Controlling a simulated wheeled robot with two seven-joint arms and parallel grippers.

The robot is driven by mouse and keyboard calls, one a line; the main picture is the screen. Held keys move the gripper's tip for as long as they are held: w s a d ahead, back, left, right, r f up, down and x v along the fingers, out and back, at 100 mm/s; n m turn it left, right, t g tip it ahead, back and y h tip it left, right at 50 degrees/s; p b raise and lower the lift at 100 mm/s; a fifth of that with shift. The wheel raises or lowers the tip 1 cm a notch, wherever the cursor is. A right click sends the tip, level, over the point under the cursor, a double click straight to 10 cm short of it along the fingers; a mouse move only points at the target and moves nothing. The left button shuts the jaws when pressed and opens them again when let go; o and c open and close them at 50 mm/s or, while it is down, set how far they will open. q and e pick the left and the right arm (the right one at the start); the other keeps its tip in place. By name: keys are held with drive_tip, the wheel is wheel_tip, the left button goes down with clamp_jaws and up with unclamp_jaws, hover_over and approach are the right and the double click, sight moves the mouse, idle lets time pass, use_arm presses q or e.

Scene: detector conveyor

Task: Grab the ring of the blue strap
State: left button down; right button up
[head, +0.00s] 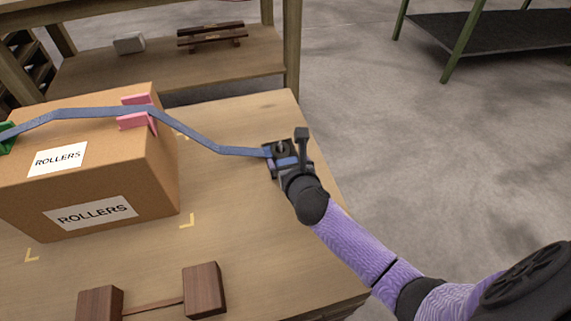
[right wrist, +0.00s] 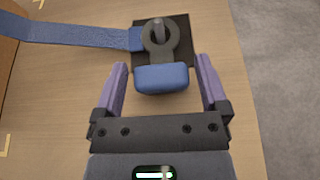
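The blue strap (head: 200,140) runs over the cardboard box and down to the right side of the table. Its end meets a dark grey ring (right wrist: 146,42), which sits around an upright peg (right wrist: 158,28) on a black plate (right wrist: 181,24). A blue block (right wrist: 162,79) is at the near side of the ring. My right gripper (right wrist: 161,63) is open, with one purple finger on each side of the block and visible gaps to both. In the head view my right gripper (head: 287,163) is over the plate and partly hides the ring. My left gripper is out of view.
The cardboard box (head: 95,185) labelled ROLLERS stands at left, with a pink clip (head: 136,112) and a green piece (head: 6,139) at the strap. A brown wooden piece (head: 203,289) lies in front. The table's right edge is close to my right gripper.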

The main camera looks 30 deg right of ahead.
drive_tip(key=c, duration=1.1)
